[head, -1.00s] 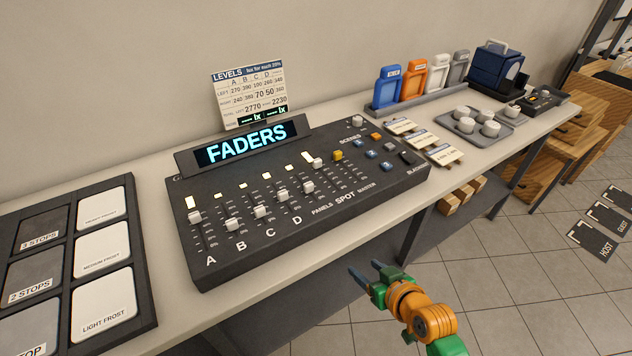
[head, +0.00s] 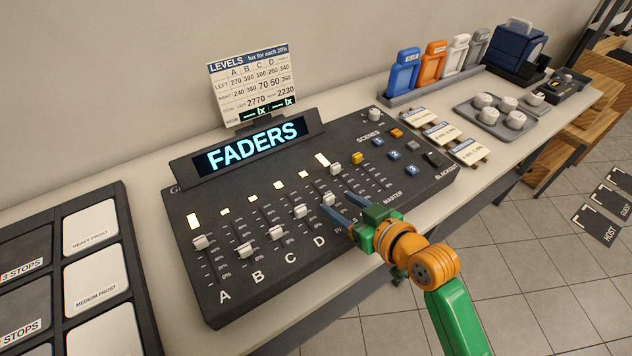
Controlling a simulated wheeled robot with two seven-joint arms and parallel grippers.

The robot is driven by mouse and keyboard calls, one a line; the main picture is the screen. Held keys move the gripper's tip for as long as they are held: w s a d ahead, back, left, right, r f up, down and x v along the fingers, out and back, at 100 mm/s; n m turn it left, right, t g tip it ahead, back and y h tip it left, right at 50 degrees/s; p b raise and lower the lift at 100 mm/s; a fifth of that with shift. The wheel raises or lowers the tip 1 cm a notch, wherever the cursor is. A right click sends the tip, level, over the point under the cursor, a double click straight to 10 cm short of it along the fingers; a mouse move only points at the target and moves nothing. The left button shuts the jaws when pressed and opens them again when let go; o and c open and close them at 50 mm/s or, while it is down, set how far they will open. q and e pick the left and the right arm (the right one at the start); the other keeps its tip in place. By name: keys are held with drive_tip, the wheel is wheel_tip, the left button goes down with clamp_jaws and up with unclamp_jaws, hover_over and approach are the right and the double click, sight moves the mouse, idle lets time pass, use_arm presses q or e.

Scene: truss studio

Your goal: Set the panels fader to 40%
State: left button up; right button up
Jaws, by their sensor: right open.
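The fader desk (head: 210,300) is a dark sloped console with a lit "FADERS" display (head: 252,147). The panels fader cap (head: 330,199) is pale grey and sits low in its slot, right of the D cap (head: 300,212). Its exact scale mark is hard to read. My right gripper (head: 335,202) is open, its two blue fingertips on either side of the panels cap in the picture. I cannot tell whether they touch it. The gripper partly hides the "PANELS" label and covers the "SPOT" label. My left gripper is out of view.
The spot cap (head: 335,169) stands higher, near the yellow cap (head: 357,158). Caps A (head: 201,241), B (head: 243,250) and C (head: 276,233) lie to the left. A levels card (head: 250,85) stands behind. Wooden-edged cards (head: 440,132) lie right of the desk.

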sight(331, 199)
drive_tip(key=shift+x, duration=2.75)
drive_tip(key=shift+s+d, duration=0.15)
drive_tip(key=shift+s, duration=0.05)
drive_tip(key=c, duration=0.5)
clamp_jaws()
